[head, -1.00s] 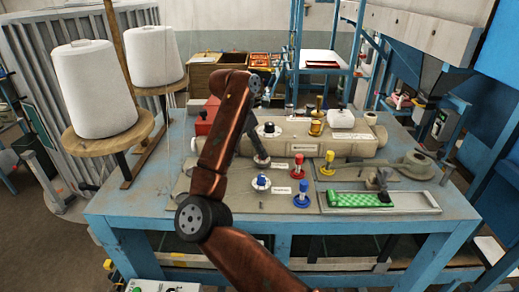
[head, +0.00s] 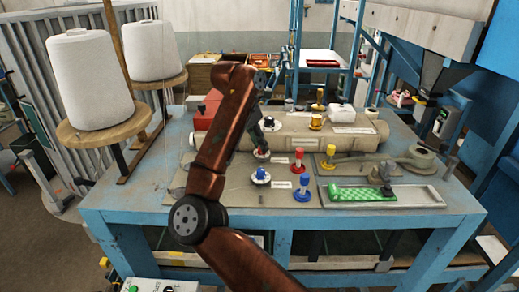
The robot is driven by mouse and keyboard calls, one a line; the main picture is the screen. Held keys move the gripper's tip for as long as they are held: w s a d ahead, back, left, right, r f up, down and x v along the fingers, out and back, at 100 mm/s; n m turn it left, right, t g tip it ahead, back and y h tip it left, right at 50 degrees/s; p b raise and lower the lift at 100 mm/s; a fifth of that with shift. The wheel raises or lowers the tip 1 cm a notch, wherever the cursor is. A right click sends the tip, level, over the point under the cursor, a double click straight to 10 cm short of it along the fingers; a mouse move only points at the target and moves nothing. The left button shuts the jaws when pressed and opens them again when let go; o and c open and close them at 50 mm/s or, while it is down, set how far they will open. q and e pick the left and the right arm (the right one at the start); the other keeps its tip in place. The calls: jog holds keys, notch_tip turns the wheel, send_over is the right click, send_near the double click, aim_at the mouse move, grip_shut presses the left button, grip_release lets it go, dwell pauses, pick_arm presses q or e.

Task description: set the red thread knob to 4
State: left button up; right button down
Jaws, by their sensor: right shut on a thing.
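The red thread knob (head: 262,156) sits on a pale dial on the blue table's panel, in the middle of the head view. My right gripper (head: 260,149) points down onto it from above and is shut on it. The fingers and wrist cover part of the knob. The dial numbers and the knob's pointer are too small to read, so its setting cannot be told. My left gripper is not in view.
A dial with a black knob (head: 270,125) is behind, and one with a blue knob (head: 260,174) is in front. White thread cones (head: 88,82) stand at left.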

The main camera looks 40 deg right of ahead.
jog(key=n+t+b, duration=0.1)
jog(key=n+b, duration=0.2)
jog(key=n, duration=0.1)
jog(key=shift+s+t+b, duration=0.1)
jog(key=shift+t+b, duration=0.3)
jog(key=shift+r+n+t+b, duration=0.1)
jog(key=shift+n+t+b, duration=0.2)
jog(key=shift+n+b, duration=0.6)
jog(key=shift+n, duration=0.3)
jog(key=c, duration=1.8)
grip_release()
jog(key=shift+s, duration=0.1)
jog(key=v, duration=1.2)
jog(key=shift+d, duration=0.25)
